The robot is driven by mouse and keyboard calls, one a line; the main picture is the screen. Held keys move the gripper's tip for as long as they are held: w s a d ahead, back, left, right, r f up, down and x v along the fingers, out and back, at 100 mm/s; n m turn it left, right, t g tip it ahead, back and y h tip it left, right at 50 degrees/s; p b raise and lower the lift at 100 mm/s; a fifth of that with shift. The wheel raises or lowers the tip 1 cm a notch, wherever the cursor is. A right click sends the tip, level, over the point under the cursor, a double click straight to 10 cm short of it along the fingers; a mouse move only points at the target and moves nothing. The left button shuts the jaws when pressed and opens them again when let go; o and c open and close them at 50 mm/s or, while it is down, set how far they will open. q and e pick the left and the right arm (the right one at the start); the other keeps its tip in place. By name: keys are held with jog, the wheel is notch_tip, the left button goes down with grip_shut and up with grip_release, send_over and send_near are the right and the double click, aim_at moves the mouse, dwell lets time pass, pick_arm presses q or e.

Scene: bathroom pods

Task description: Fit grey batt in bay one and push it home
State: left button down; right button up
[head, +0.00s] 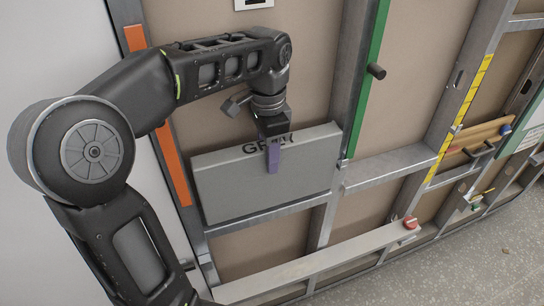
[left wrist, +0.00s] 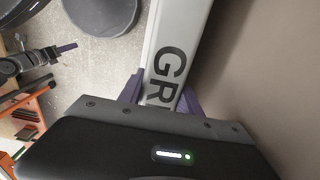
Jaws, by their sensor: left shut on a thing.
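The grey batt (head: 225,187) is a flat block with dark lettering on its top edge. It stands in front of or partly within the bay between the orange-marked stud and the bare stud to its right, just above a metal cross rail (head: 270,215). I cannot tell how deep it sits. My left gripper (head: 273,155) is shut on the batt's upper edge from above, with a purple finger over its face. In the left wrist view the batt (left wrist: 176,60) lies between both purple fingers. My right gripper (left wrist: 65,48) shows there at the left, away from the batt; its opening is unclear.
An orange strip (head: 172,165) marks the left stud; a green strip (head: 369,75) runs up the bay's right side, with a dark peg (head: 376,71) beside it. A pale rail with a red knob (head: 410,223) runs low in front. Open floor (head: 480,260) lies at lower right.

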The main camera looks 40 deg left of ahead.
pick_arm(q)
jog(key=shift+f+b, duration=0.4)
jog(key=shift+f, duration=0.6)
jog(key=c, duration=0.7)
grip_release()
jog(key=shift+c, duration=0.2)
jog(key=shift+d, duration=0.1)
